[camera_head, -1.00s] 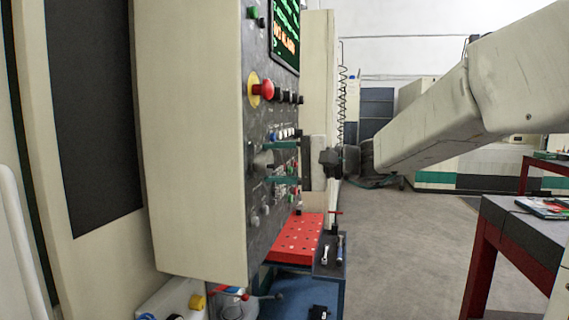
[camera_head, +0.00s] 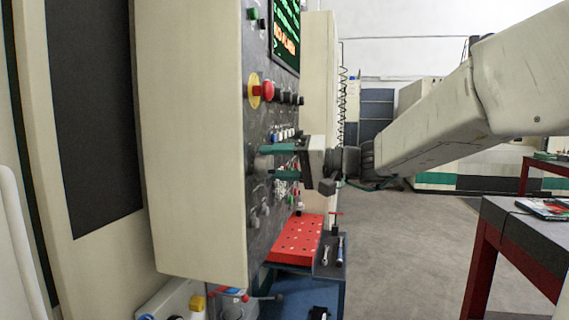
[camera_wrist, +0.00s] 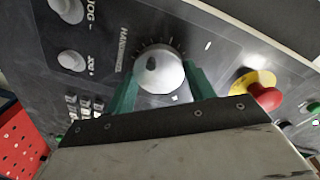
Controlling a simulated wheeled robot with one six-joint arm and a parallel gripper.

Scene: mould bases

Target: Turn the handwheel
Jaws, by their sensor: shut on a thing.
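The handwheel (camera_wrist: 158,70) is a round light-grey knob with a dark spot on its face, set on the dark control panel beside the lettering that begins "HAND". In the head view the handwheel (camera_head: 263,163) stands out from the panel's face. My gripper (camera_wrist: 160,85) has two green fingers, one on each side of the handwheel, and is shut on it. In the head view my gripper (camera_head: 275,158) reaches the panel from the right, its fingers one above the other. The far side of the handwheel is hidden there.
A red emergency button (camera_head: 266,91) on a yellow ring sits above the handwheel. Smaller knobs (camera_head: 259,215) and rows of buttons surround it. A red perforated block (camera_head: 297,240) lies on a cart below. The floor at right is open up to a dark-topped table (camera_head: 520,225).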

